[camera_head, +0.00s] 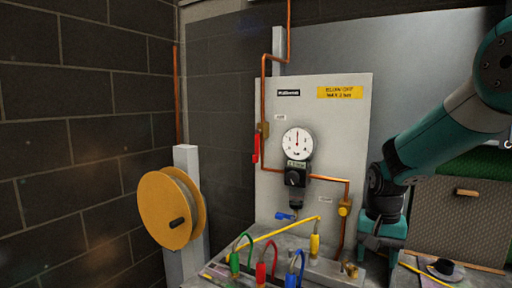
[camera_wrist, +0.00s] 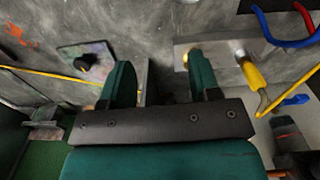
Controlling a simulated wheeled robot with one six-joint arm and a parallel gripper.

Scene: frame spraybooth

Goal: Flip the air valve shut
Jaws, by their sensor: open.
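The likely air valve is the brass body with a red lever (camera_head: 255,148) on the copper pipe at the left edge of the pale panel (camera_head: 330,130). Its lever hangs down, in line with the vertical pipe. A small blue lever (camera_head: 285,216) also shows below the gauge and regulator. My gripper (camera_wrist: 160,80) is open and empty, its two green fingers spread over the grey bench. In the head view my arm comes from the right and the gripper is low, right of the panel and well apart from the red lever.
A round gauge (camera_head: 297,143) and black regulator (camera_head: 296,180) sit mid-panel. A yellow knob (camera_head: 344,208) is on the lower right pipe. Coloured hoses (camera_head: 262,252) stand on the bench front. A yellow reel (camera_head: 168,208) is at left. Space before the upper panel looks clear.

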